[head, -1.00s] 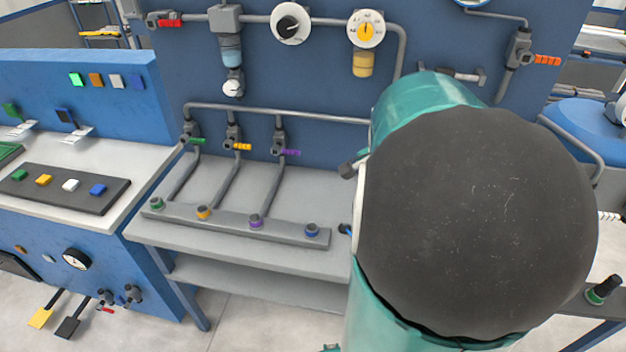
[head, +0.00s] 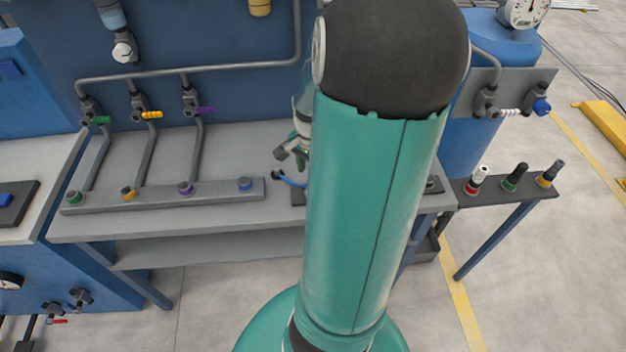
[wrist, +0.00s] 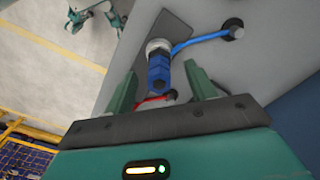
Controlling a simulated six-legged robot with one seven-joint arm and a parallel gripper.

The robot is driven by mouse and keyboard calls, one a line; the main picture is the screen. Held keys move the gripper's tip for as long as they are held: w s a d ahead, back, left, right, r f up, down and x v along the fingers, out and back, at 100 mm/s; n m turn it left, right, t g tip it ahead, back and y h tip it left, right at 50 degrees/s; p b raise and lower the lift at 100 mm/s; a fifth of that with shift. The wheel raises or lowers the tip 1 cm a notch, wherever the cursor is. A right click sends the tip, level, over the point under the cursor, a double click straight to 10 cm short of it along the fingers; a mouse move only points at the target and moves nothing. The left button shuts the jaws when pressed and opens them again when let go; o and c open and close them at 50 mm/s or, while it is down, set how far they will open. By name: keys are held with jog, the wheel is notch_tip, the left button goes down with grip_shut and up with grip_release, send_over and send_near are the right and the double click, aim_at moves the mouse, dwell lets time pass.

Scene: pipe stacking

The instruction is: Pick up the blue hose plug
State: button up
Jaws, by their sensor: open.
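The blue hose plug (wrist: 158,75) shows in the wrist view, between and slightly beyond the two fingers. It is a ribbed blue body with a pale metal collar at its far end, over a dark plate. My gripper (wrist: 157,74) is open, with a finger on each side of the plug and visible space between. A blue hose (wrist: 198,38) runs from near the collar to a dark round fitting (wrist: 233,28). In the head view my arm hides the plug; part of my gripper (head: 292,150) and a piece of blue hose (head: 290,182) show at its left.
A red hose (wrist: 155,99) lies close beyond the fingers. In the head view, a rail with coloured sockets (head: 160,197) lies on the grey bench (head: 275,212), left of my arm. Several capped plugs stand on a dark shelf (head: 500,190) at right. A blue panel stands behind the bench.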

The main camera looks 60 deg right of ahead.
jog(key=shift+f, duration=1.6)
jog(key=shift+s, duration=0.1)
jog(key=shift+c, duration=0.5)
jog(key=shift+d, duration=0.1)
grip_shut()
jog(key=shift+r, duration=0.1)
